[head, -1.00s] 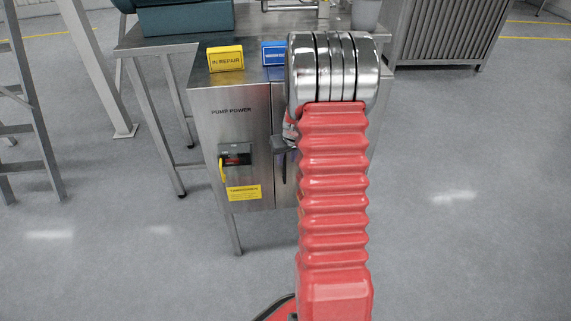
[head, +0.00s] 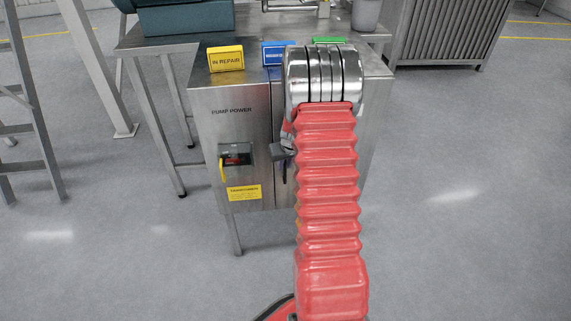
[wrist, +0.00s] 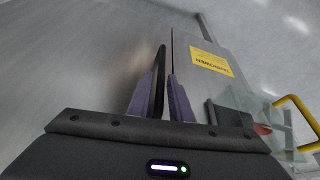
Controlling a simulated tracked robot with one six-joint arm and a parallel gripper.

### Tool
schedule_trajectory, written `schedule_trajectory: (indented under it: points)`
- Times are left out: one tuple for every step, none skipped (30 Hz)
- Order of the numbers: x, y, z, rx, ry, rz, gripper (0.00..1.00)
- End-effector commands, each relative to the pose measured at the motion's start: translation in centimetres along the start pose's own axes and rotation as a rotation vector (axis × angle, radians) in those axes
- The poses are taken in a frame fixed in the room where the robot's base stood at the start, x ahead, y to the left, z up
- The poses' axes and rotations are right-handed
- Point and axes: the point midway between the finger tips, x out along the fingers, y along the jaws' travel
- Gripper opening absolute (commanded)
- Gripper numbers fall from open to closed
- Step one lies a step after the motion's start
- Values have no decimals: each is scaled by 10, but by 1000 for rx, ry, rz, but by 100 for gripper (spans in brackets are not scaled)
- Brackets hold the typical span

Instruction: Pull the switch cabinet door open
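The switch cabinet (head: 235,130) is a steel box with a "PUMP POWER" panel at its left. The cabinet door (head: 280,110) is right of a vertical seam, mostly hidden by my red arm. The dark bar handle (wrist: 159,75) stands upright in the wrist view. My gripper (wrist: 160,95) has its two purple fingers close on either side of this bar, shut on it. In the head view my gripper (head: 280,154) is a small dark shape left of my arm, with part of the handle below it. I cannot tell whether the door is ajar.
A rotary switch (head: 236,155) with a yellow padlock shackle sits on the left panel, above a yellow label (head: 244,192). Yellow (head: 226,58), blue (head: 274,53) and green (head: 328,41) signs stand on top. The floor right of the cabinet is clear.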

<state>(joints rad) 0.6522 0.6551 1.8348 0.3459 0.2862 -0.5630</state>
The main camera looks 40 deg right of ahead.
Motion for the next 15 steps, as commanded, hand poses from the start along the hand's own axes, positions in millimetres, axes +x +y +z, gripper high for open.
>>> schedule_trajectory:
  points:
    - [0, 0, 0, 0, 0, 0, 15]
    - [0, 0, 0, 0, 0, 0, 13]
    - [0, 0, 0, 0, 0, 0, 10]
    - [0, 0, 0, 0, 0, 0, 8]
    - [0, 0, 0, 0, 0, 0, 6]
    - [0, 0, 0, 0, 0, 0, 3]
    - [0, 0, 0, 1, 0, 0, 1]
    - [0, 0, 0, 1, 0, 0, 0]
    - [0, 0, 0, 1, 0, 0, 0]
    - [0, 0, 0, 1, 0, 0, 0]
    - [0, 0, 0, 1, 0, 0, 0]
    - [0, 0, 0, 1, 0, 0, 0]
    - [0, 1, 0, 1, 0, 0, 0]
    - [0, 1, 0, 1, 0, 0, 0]
    - [0, 1, 0, 1, 0, 0, 0]
